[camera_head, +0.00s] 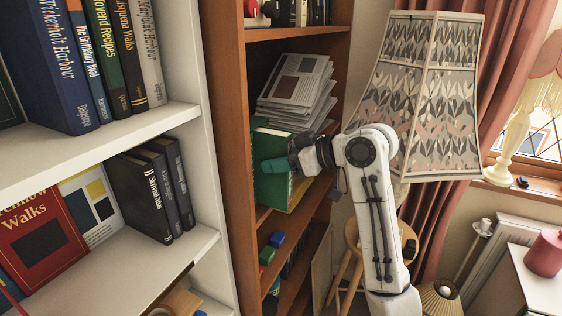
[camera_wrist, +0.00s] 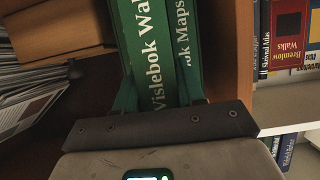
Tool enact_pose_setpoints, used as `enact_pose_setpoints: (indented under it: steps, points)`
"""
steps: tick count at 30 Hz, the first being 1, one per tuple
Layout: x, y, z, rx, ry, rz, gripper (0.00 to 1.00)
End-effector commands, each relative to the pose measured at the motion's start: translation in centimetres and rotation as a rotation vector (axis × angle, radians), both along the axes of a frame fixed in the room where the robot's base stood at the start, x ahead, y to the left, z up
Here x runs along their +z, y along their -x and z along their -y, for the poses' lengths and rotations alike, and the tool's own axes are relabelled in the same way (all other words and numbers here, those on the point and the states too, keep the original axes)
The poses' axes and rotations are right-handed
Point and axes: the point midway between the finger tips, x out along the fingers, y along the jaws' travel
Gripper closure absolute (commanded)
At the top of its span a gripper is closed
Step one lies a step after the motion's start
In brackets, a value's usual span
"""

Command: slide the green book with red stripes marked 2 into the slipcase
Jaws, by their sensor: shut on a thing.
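My gripper (camera_head: 271,166) is at the brown bookcase, its teal fingers on a green book (camera_head: 272,192) that stands upright on the shelf. In the wrist view my gripper (camera_wrist: 158,94) is shut on a green book with white lettering beginning "Vislebok Wal" (camera_wrist: 147,50). A second green spine ending in "lebok Maps" (camera_wrist: 183,35) stands close at its right, partly covered by a finger. Red stripes and a mark 2 do not show on either spine. I cannot pick out the slipcase with certainty; the fingers and gripper body hide the lower parts of the books.
A pile of magazines (camera_head: 296,90) lies behind on the same shelf. The bookcase side panel (camera_head: 230,150) is close on the left, with a white bookcase (camera_head: 200,125) beyond. A large patterned lampshade (camera_head: 424,100) stands close to my arm on the right.

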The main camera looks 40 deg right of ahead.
Motion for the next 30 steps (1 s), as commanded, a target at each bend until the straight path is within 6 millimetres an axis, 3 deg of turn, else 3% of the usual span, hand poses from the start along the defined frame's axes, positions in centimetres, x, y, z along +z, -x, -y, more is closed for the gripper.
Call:
enact_pose_setpoints:
  steps: [30]
  points:
    - [0.2, -1.6, -0.6, 0.001, 0.000, 0.004, 1.00]
